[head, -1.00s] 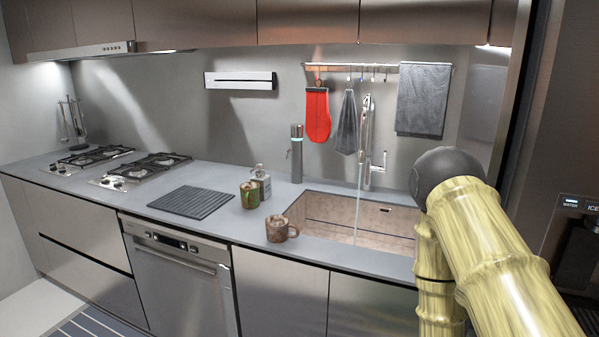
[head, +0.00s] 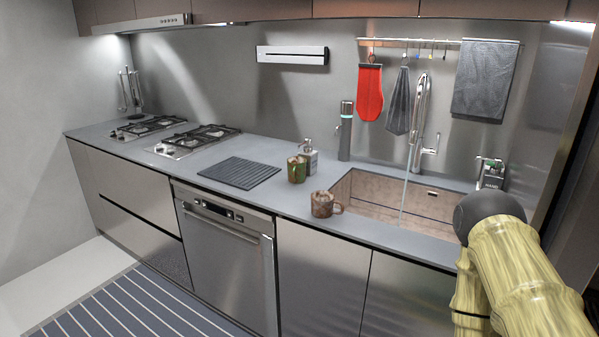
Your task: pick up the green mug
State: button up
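The green mug (head: 297,169) stands upright on the grey counter, left of the sink and just in front of a soap dispenser. Brown patches show on its green side. A brown mug (head: 322,204) stands nearer the counter's front edge, with its handle to the right. My arm shows at the lower right, well to the right of both mugs. My gripper is out of view.
The sink (head: 345,190) has water running from its faucet (head: 418,125). A soap dispenser (head: 308,157) stands behind the green mug, and a dark ribbed mat (head: 239,173) lies left of it. A striped runner (head: 135,305) covers the floor in front.

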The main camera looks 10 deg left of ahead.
aim_at(297, 166)
jog(key=u, duration=2.5)
jog(key=k, duration=1)
jog(key=z, duration=1.5)
jog(key=i, duration=1)
